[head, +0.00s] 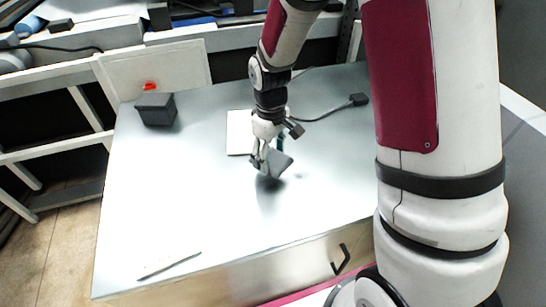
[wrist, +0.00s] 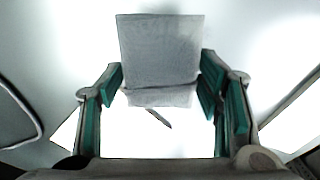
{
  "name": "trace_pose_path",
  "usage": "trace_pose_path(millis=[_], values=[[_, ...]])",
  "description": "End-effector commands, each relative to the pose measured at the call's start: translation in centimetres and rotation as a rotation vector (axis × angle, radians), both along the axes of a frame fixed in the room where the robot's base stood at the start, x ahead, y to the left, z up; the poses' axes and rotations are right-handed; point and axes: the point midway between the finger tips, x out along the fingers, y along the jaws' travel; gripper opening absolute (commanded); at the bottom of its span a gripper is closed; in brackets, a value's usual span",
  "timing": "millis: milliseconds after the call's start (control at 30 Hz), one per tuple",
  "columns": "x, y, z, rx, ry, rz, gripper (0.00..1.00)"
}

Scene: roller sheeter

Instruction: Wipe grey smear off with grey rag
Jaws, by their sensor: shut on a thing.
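My gripper (head: 266,158) is shut on the grey rag (head: 279,164) over the middle of the metal table (head: 200,205). In the wrist view, the rag (wrist: 160,50) hangs as a flat, folded grey cloth between the two teal-padded fingers. A dark shadow lies below the rag on the table in the head view; I cannot tell whether the rag touches the surface. No grey smear shows clearly. A faint small mark (head: 299,176) lies right of the rag, and I cannot tell if it is smear or shadow. A short dark streak (wrist: 158,118) shows below the rag in the wrist view.
A white sheet (head: 238,133) lies behind my gripper. A black box (head: 156,109) stands at the back left, with a small red thing (head: 150,86) behind it. A black cable (head: 335,108) runs at the back right. A thin grey strip (head: 169,266) lies front left. The front middle is clear.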

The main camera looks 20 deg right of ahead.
Motion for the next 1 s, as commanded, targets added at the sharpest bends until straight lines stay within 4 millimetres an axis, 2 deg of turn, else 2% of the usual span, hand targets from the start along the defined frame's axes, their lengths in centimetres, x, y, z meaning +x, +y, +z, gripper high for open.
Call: trace_pose_path(millis=[100,300,867,1000], values=[[-0.6,0.2,1.3,0.001,-0.001,0.0,0.29],[-0.9,0.4,2.5,0.0,-0.001,-0.001,0.29],[-0.9,0.4,2.5,0.0,0.0,-0.002,0.29],[-0.6,-0.7,2.6,-0.001,0.001,-0.024,0.29]])
